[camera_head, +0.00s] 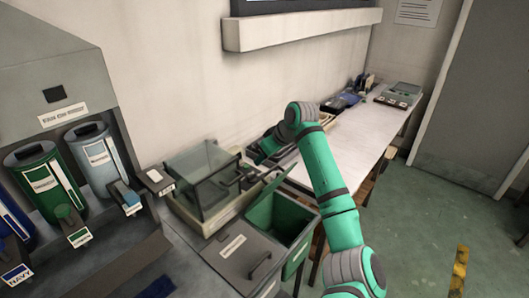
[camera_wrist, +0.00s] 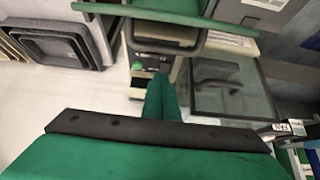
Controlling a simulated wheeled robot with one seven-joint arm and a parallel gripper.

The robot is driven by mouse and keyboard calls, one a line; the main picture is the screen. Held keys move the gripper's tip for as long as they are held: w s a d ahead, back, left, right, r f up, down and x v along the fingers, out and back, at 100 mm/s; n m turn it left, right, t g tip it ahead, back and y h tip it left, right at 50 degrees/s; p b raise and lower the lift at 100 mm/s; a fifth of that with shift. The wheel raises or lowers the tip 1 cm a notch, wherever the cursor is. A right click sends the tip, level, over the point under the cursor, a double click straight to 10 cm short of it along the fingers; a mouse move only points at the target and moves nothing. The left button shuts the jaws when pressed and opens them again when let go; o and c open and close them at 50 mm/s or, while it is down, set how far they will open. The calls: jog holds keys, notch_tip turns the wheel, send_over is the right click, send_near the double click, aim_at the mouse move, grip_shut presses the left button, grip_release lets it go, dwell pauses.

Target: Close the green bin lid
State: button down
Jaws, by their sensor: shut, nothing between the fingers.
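The green bin (camera_head: 303,238) stands at lower centre in the head view, with its green inside showing from above. Its green lid (camera_head: 268,190) is raised along the bin's far left side and is seen nearly edge-on. In the wrist view my gripper (camera_wrist: 162,82) is shut and empty, its two green fingers together.
A clear-topped box (camera_head: 203,175) stands left of the bin, beside a grey lidded bin (camera_head: 237,255). Coloured bins, including a green cylinder (camera_head: 45,183), fill the left. A white bench (camera_head: 365,135) runs behind my arm. Dark trays (camera_wrist: 52,45) show in the wrist view. The floor at right is open.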

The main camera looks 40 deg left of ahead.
jog(key=shift+s+d+f, duration=0.1)
jog(key=shift+d+f, duration=0.05)
jog(key=shift+d, duration=0.65)
jog(key=shift+d+f, duration=0.15)
jog(key=shift+d, duration=0.65)
jog(key=shift+d, duration=0.1)
